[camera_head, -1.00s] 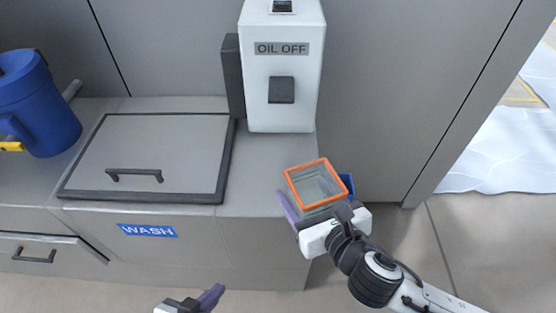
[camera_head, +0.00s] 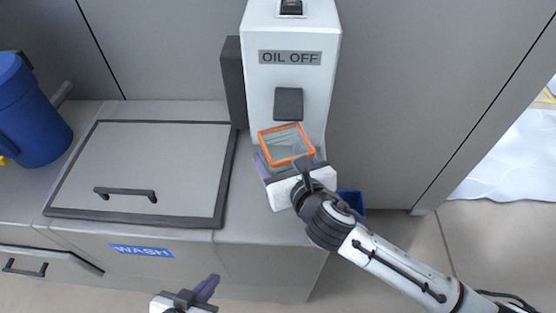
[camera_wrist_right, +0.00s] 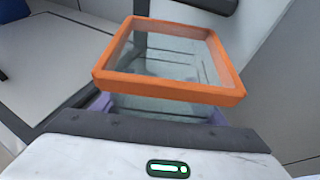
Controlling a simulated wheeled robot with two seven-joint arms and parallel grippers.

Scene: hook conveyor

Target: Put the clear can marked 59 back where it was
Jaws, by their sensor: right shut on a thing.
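A clear square can (camera_head: 286,146) with an orange rim is held in my right gripper (camera_head: 284,165), in front of the white "OIL OFF" dispenser (camera_head: 290,80). In the right wrist view the can (camera_wrist_right: 165,105) fills the middle, its open top facing up, with the gripper's purple fingers on both sides. No number can be read on it. I cannot tell whether its bottom touches the counter. My left gripper (camera_head: 206,290) shows only in part at the bottom edge of the head view, away from everything; its opening cannot be judged.
A blue jug (camera_head: 30,115) stands at the far left. A blue thing (camera_head: 352,201) shows partly behind my right arm, beside the counter.

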